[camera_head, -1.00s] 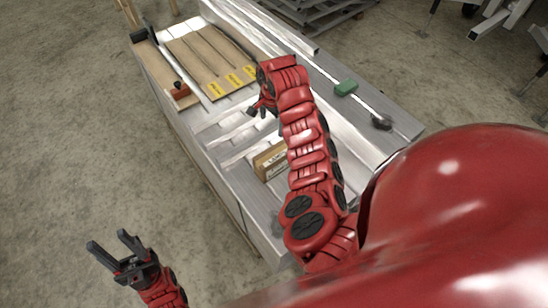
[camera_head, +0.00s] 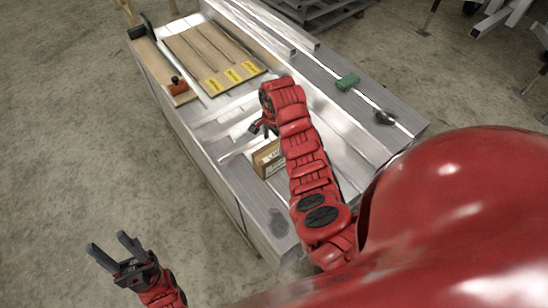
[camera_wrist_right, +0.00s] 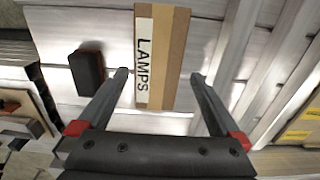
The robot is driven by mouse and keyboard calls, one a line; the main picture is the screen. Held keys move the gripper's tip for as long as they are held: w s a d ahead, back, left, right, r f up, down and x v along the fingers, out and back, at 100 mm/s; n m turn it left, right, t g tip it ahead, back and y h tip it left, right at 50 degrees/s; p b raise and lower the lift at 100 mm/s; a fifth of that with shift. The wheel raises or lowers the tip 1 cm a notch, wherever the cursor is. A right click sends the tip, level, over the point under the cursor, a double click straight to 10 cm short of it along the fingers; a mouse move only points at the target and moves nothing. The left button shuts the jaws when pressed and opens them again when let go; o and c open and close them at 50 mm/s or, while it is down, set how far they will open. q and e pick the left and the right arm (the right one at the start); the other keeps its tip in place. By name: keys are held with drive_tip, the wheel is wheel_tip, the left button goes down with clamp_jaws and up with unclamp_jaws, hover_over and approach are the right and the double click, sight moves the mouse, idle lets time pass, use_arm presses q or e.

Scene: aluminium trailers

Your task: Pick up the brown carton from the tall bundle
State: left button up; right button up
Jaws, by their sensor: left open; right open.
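The brown carton (camera_head: 267,158) lies on the aluminium bundle (camera_head: 254,196), partly hidden behind my right arm in the head view. In the right wrist view the carton (camera_wrist_right: 171,58) shows a white label reading "LAMPS". My right gripper (camera_wrist_right: 159,78) is open, its two fingers on either side of the carton's near end in that picture. It looks empty; I cannot tell how far above the carton it is. In the head view the right gripper (camera_head: 262,127) is small beside the arm. My left gripper (camera_head: 112,249) is open and empty over the floor at the left.
A dark block (camera_wrist_right: 87,71) lies left of the carton in the wrist view. The floor (camera_head: 100,150) at left is clear.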

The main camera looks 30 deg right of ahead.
sight(274, 149)
drive_tip(key=shift+s+f, duration=0.1)
drive_tip(key=shift+f, duration=0.15)
wheel_tip(274, 149, down, 3)
drive_tip(key=shift+s+a+f+p, duration=0.15)
drive_tip(key=shift+p, duration=0.55)
drive_tip(key=shift+f, duration=0.7)
clamp_jaws()
